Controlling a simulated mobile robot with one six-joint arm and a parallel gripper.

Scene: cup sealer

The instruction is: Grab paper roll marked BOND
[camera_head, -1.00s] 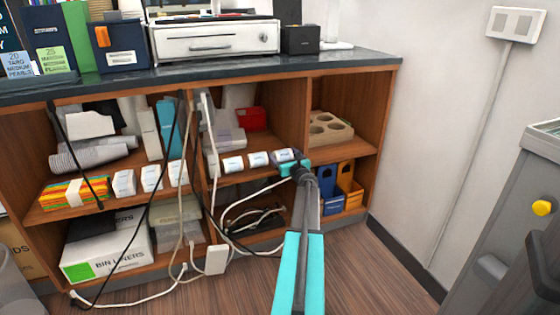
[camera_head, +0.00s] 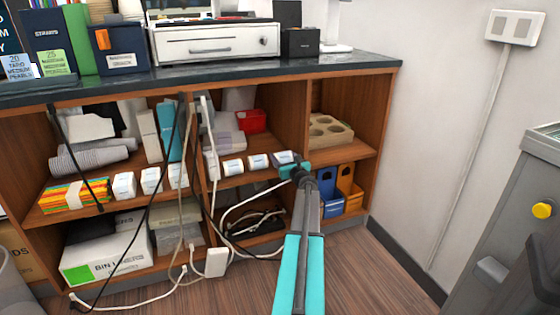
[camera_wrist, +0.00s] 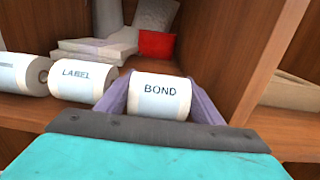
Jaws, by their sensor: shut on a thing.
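The paper roll marked BOND (camera_wrist: 160,94) is white with a pale blue label band and sits between the two purple fingers of my gripper (camera_wrist: 160,106) in the wrist view. My gripper is shut on it. In the head view my gripper (camera_head: 287,163) is at the right end of a row of rolls on the middle shelf, with the BOND roll (camera_head: 282,157) mostly hidden by it. The roll marked LABEL (camera_wrist: 83,79) lies just left of my gripper, and another roll (camera_wrist: 22,74) lies farther left.
A wooden divider (camera_wrist: 240,55) stands close to the right of my gripper. Grey stacked items (camera_wrist: 98,49) and a red box (camera_wrist: 156,44) are behind the rolls. White and black cables (camera_head: 205,130) hang in front of the shelves to the left.

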